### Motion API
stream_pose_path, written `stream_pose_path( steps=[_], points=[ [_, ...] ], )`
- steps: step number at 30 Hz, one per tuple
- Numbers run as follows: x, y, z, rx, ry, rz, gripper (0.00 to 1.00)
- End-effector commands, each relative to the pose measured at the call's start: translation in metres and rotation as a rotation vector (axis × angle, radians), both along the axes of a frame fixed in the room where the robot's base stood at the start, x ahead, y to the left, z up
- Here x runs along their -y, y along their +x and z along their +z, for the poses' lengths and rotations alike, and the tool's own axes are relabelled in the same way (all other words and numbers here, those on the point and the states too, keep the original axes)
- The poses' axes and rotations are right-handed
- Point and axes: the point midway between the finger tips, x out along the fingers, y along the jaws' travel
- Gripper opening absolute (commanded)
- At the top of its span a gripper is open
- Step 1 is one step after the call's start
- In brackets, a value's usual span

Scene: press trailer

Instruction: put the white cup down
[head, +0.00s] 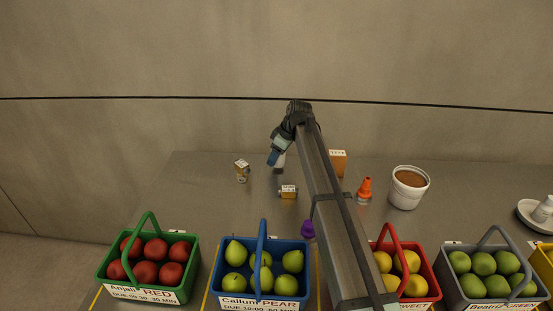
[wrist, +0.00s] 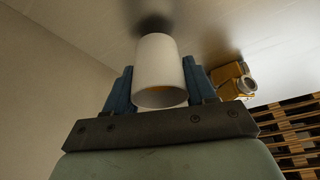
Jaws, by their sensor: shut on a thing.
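The white cup (wrist: 162,68) is between the two blue fingers of my gripper (wrist: 162,88) in the wrist view, with its round opening facing the camera. A yellowish tone shows inside its rim. A dark shadow lies on the grey surface beyond the cup. In the head view my gripper (head: 275,157) is over the back middle of the metal table (head: 210,205), and a small part of the cup (head: 281,164) shows beside the fingers. The rest of the cup is hidden there. I cannot tell whether the cup touches the table.
Small labelled jars (head: 242,171) (head: 288,191) stand near the gripper. An orange box (head: 338,161), an orange bottle (head: 365,190) and a white tub (head: 407,190) stand right. Fruit baskets, including a green one (head: 187,270) and a blue one (head: 218,285), line the front. The back left is clear.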

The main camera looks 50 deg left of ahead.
Motion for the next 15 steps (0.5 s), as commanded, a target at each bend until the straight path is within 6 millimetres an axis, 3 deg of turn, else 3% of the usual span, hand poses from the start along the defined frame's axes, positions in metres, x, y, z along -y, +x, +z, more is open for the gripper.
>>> stream_pose_path(
  steps=[4, 15],
  points=[
    [0.0001, -0.0002, -0.0138, 0.0, 0.001, 0.0, 0.21],
    [-0.0001, 0.0, -0.0166, 0.0, 0.001, 0.0, 0.21]
  ],
)
